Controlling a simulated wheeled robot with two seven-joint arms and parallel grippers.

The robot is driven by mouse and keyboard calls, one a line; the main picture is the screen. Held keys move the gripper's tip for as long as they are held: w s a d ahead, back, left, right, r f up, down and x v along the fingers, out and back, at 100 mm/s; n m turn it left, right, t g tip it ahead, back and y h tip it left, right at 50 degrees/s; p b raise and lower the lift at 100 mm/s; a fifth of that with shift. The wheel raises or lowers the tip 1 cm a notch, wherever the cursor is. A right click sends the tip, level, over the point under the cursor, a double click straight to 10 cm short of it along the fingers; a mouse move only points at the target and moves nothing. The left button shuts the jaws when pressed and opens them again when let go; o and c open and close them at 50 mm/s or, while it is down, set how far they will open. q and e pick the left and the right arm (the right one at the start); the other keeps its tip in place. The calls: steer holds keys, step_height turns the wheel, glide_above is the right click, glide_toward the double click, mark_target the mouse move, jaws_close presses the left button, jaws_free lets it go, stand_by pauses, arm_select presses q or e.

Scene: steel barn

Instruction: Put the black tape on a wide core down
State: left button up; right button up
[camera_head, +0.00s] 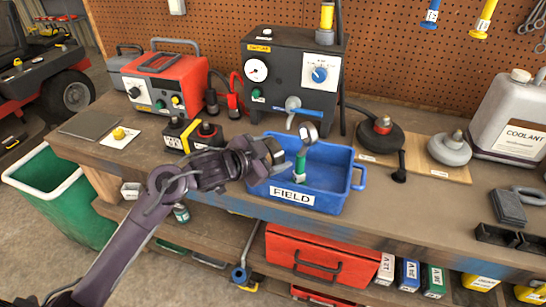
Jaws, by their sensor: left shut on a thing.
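My left gripper (273,152) comes in from the left and is shut at the left rim of the blue tray (333,202) labelled FIELD. A small dark, rounded thing with a greyish patch shows at its fingertips; it appears to be the black tape (275,147), mostly hidden by the fingers. I cannot tell whether it touches the tray. A tool with a green handle (299,168) and a round grey head leans in the tray, just right of the gripper. My right gripper is not in view.
A dark gauge box (291,75) stands behind the tray, with a red unit (160,80) to its left. Black and yellow terminals (191,134) lie close behind my left arm. A round weight on a board (449,149) and a coolant jug (512,115) stand right. The tray's right half is clear.

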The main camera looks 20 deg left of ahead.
arm_select(q)
steer(key=shift+f, duration=0.55)
steer(key=shift+f, duration=0.6)
steer(key=o, duration=0.9)
steer(key=shift+r, duration=0.1)
steer(key=v, duration=1.2)
steer(key=shift+r, duration=0.5)
